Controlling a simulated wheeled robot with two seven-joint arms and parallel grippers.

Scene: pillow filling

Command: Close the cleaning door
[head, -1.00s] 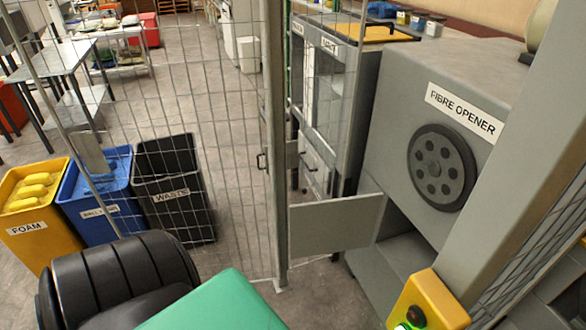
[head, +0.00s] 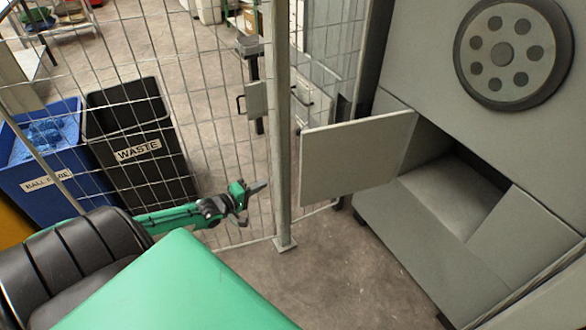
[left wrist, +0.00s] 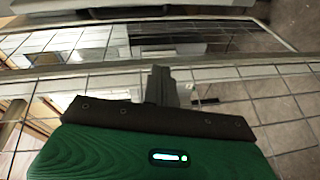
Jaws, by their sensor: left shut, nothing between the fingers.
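The cleaning door appears to be the grey flat panel (head: 357,155) on the fibre opener's lower front. It stands swung open, sticking out to the left, beside a dark rectangular opening (head: 455,185). My left gripper (head: 257,187) is shut and empty. In the head view it is left of the fence post and apart from the panel, pointing right. In the left wrist view the closed fingers (left wrist: 163,86) point toward wire mesh; the panel cannot be made out there. My right gripper is not in view.
A fence post (head: 281,130) stands between my left gripper and the panel in the picture, with wire mesh (head: 200,90) to its left. A black waste bin (head: 136,150) and a blue bin (head: 45,170) stand at left. Floor (head: 325,265) below the panel is clear.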

